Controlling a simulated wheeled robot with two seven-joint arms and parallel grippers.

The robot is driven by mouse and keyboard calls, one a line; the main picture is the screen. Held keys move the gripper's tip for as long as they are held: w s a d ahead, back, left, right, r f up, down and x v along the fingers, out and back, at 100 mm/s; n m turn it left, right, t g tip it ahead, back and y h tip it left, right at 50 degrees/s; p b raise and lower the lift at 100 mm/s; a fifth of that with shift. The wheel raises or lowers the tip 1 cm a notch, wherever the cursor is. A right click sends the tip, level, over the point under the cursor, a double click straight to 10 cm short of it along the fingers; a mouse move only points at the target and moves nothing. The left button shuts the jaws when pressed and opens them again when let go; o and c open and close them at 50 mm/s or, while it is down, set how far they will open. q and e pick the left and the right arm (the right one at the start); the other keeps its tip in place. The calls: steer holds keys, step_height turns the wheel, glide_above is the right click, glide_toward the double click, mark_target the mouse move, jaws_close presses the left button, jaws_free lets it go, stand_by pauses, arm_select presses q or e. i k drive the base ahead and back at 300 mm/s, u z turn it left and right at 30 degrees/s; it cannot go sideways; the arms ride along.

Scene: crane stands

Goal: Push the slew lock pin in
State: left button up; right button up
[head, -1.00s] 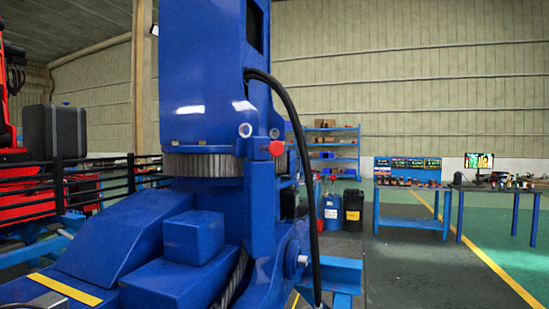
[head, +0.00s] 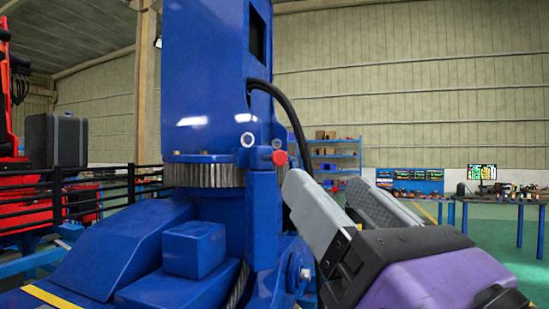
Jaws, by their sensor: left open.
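The slew lock pin shows as a red knob (head: 279,157) on the right side of the blue crane column (head: 205,75), just by the toothed slew ring (head: 210,175). How far the pin stands out cannot be told. My left gripper (head: 328,198) is in the lower right, with two grey fingers spread apart and nothing between them. Its nearer fingertip lies a little below and right of the red knob in the picture, with no clear contact. My right gripper is not in view.
A black hose (head: 292,115) loops down the column's right side and passes behind my gripper. Blue stepped housings (head: 195,249) fill the lower left. A black railing (head: 80,193) stands at the left. Shelves (head: 335,160) and workbenches are far behind.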

mark_target(279, 158)
steer(key=i, duration=0.9)
steer(key=z, duration=0.05)
